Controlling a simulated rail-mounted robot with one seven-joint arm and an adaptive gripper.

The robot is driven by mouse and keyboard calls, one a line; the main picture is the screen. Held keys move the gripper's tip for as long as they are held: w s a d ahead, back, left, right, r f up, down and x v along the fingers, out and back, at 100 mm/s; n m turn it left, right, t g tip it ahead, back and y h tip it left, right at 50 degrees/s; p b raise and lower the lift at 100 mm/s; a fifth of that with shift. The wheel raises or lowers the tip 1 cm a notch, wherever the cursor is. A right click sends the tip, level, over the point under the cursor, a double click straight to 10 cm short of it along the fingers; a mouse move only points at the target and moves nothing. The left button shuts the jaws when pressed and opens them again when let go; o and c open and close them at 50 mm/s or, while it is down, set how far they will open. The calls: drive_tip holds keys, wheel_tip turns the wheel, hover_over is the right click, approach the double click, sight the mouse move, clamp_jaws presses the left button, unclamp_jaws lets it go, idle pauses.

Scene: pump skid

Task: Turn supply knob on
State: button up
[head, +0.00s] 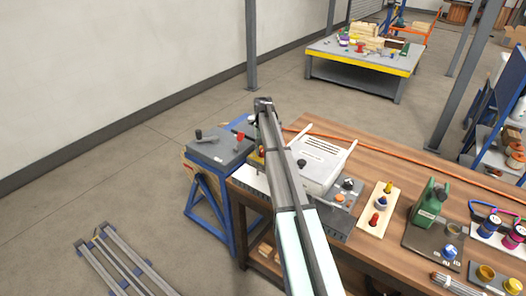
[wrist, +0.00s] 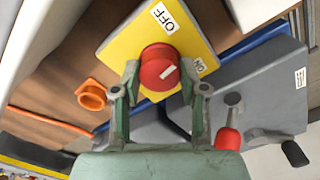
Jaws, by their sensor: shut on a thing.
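The supply knob (wrist: 157,66) is round and red with a white mark, on a yellow plate (wrist: 126,48) labelled OFF and ON. In the wrist view the white mark lies on the side of the knob nearer the ON label (wrist: 200,66). My gripper (wrist: 160,84) has its two green fingers on either side of the knob, shut on it. In the head view my arm hides the knob and gripper; only a sliver of yellow shows beside the arm.
A grey box (head: 220,147) on a blue stand has levers, including a red-handled lever (wrist: 227,138). An orange ring-shaped part (wrist: 91,94) is beside the plate. The wooden bench (head: 395,160) carries a white-lidded unit (head: 318,165) and a green device (head: 430,203).

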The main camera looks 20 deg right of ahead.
drive_tip(key=m+b, duration=0.1)
drive_tip(key=m, duration=0.4)
drive_tip(key=shift+f+m, duration=0.1)
drive_tip(key=shift+m, duration=0.2)
drive_tip(key=m+b, duration=0.1)
drive_tip(key=m, duration=0.3)
drive_tip(key=shift+m, duration=0.4)
drive_tip(key=o, duration=1.1)
drive_tip(key=shift+o, duration=0.2)
wheel_tip(320, 180, up, 12)
